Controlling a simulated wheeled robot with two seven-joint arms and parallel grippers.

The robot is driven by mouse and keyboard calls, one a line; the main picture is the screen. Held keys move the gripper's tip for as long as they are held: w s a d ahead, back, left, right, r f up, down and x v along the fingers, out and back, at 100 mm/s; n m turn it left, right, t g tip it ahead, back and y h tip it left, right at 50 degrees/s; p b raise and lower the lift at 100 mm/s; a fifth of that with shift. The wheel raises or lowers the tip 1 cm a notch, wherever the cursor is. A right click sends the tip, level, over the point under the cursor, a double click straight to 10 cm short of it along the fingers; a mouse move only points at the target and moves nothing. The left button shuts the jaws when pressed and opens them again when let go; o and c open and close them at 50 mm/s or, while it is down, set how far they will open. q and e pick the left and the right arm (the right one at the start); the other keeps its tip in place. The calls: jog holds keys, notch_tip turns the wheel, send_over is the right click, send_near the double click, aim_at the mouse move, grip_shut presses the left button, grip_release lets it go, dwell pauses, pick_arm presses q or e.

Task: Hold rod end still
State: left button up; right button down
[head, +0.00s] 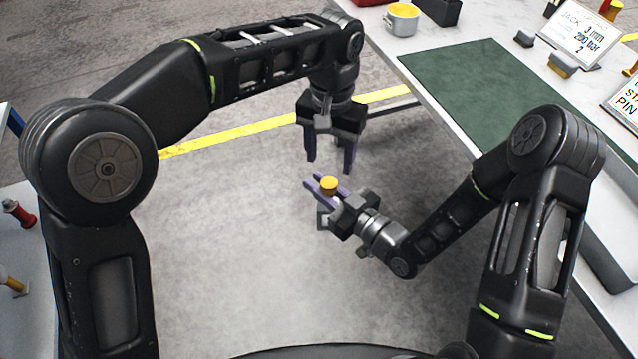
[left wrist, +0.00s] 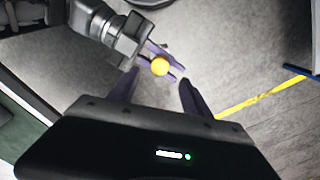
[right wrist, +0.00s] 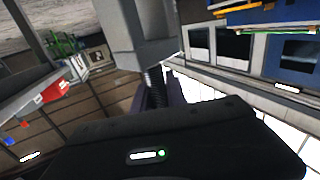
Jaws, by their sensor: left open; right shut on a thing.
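A yellow round end (head: 328,184) sits between the purple fingers of my right gripper (head: 313,180), which is shut on the piece it belongs to. The rest of that piece is mostly hidden in the head view. In the right wrist view a dark ribbed, rod-like part (right wrist: 155,88) shows by the fingers. My left gripper (head: 329,165) is open and empty, pointing down just above and behind the yellow end. In the left wrist view the yellow end (left wrist: 160,66) appears between the left fingers, apart from them as far as I can tell.
A white table with a green mat (head: 485,95) runs along the right. At the left edge, another surface holds a red-and-dark piece (head: 20,213). The floor between is clear, with a yellow line (head: 230,137).

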pick_arm(q)
jog(key=w+a+f+t+y, duration=0.1)
jog(key=w+a+f+y, duration=0.2)
jog(key=w+a+f, duration=0.6)
jog(key=s+a+f, duration=0.3)
jog(key=a+f, duration=0.2)
jog(key=f, duration=0.3)
jog(key=s+d+f+n+g+h, duration=0.2)
jog(key=s+f+h, duration=0.3)
jog(key=s+f, duration=0.8)
jog(key=s+a+f+n+t+h, duration=0.1)
jog(key=s+f+n, duration=0.1)
jog(key=s, duration=0.4)
jog(key=s+f+n+h, duration=0.1)
jog(key=s+f+n, duration=0.2)
jog(key=s, duration=0.4)
jog(key=shift+a+f+n+t, duration=0.3)
jog(key=shift+a+f+t, duration=0.1)
jog(key=shift+f, duration=0.25)
pick_arm(e)
jog(key=shift+r, duration=0.1)
pick_arm(q)
jog(key=shift+s, duration=0.1)
jog(key=shift+d+f, duration=0.1)
